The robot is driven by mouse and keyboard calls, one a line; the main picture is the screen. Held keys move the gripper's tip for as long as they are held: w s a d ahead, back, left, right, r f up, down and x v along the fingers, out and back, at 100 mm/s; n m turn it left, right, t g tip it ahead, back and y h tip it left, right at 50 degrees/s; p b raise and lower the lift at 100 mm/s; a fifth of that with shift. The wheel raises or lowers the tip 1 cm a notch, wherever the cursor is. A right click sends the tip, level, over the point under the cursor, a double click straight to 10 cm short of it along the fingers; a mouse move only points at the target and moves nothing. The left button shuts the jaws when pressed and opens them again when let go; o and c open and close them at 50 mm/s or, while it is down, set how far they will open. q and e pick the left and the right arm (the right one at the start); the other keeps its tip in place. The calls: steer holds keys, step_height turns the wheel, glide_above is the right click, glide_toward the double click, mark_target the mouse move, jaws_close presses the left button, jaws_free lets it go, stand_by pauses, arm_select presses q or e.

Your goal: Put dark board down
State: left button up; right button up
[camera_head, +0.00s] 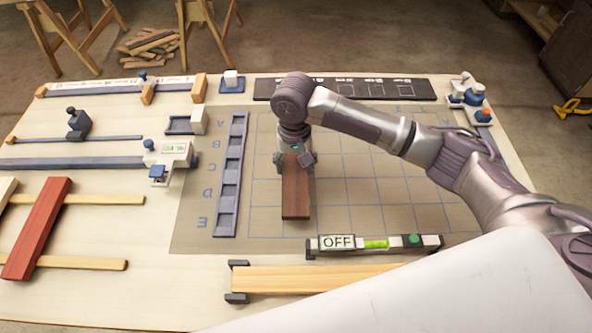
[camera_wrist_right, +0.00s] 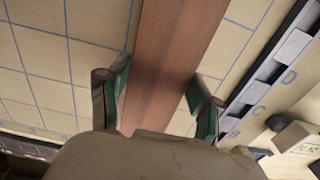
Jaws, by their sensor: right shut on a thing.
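The dark board (camera_head: 296,195) is a short, flat reddish-brown plank over the gridded mat (camera_head: 390,205). It points toward the front of the table. My right gripper (camera_head: 294,161) is above its far end, shut on it with a finger at each long edge. In the right wrist view the dark board (camera_wrist_right: 172,65) runs between the two green-padded fingers of the gripper (camera_wrist_right: 160,98). I cannot tell whether the board touches the mat or hangs just above it. My left gripper is not in view.
A slotted blue strip (camera_head: 230,175) lies left of the board. A level marked OFF (camera_head: 375,244) lies in front, and a pale lath (camera_head: 310,279) nearer still. A dark labelled rack (camera_head: 345,88) lies behind. A red board (camera_head: 36,228) rests at left. The mat's right side is clear.

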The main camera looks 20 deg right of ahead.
mark_target(295, 174)
steer(key=shift+w+f, duration=0.15)
steer(key=shift+w, duration=0.1)
steer(key=shift+f+p, duration=0.3)
steer(key=shift+f, duration=1.65)
steer(key=shift+s+f, duration=0.1)
steer(key=o, duration=1.3)
step_height(295, 174, up, 12)
steer(key=shift+r+b, duration=0.15)
steer(key=shift+b, duration=0.5)
